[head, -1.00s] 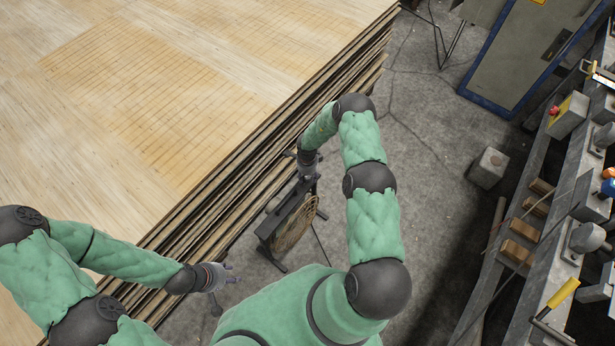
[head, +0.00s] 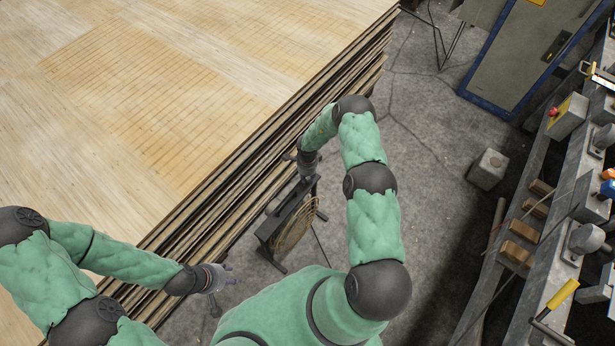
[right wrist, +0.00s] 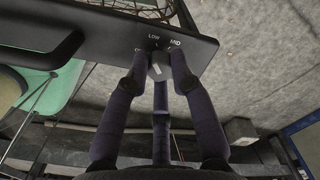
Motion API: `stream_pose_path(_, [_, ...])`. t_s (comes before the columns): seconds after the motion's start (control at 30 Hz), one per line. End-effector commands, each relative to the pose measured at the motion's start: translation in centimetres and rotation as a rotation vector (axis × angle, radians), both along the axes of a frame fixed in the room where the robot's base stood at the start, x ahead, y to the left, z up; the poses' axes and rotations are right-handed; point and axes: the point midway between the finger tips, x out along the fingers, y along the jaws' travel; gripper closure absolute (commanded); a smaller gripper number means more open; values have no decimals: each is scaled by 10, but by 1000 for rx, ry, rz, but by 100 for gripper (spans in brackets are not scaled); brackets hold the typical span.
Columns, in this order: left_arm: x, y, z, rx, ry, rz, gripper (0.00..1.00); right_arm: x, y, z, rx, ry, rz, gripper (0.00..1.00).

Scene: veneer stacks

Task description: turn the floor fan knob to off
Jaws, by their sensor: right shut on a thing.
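The floor fan (head: 287,215) stands on the floor beside the veneer stack, with a dark top bar and a round wire grille. In the right wrist view its black control panel (right wrist: 95,28) carries the words LOW and MID, with another label partly hidden at the left. The grey knob (right wrist: 158,68) sits below LOW. My right gripper (right wrist: 158,72) is shut on the knob, its dark fingers around it. I cannot tell exactly which label the knob points to. My left gripper (head: 224,284) is open and empty, beside the edge of the stack.
The veneer stack (head: 170,130) fills the left. A workbench (head: 540,290) with tools and boxes runs along the right. A blue-framed cabinet (head: 525,55) stands at the back right, and a small grey block (head: 488,168) sits on the floor. Concrete floor (head: 430,190) between is clear.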

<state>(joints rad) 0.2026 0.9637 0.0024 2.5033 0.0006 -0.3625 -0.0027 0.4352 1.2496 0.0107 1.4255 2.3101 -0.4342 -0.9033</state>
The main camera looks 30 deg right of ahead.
Motion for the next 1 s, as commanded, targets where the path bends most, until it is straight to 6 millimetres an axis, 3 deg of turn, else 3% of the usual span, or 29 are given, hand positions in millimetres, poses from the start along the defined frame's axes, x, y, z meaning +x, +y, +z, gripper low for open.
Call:
stream_pose_path(0.7, [0, 0, 2, 0, 0, 0, 60, -1, 0, -1, 1, 2, 641, 100])
stream_pose_path(1.0, [0, 0, 2, 0, 0, 0, 60, -1, 0, -1, 1, 2, 832, 100])
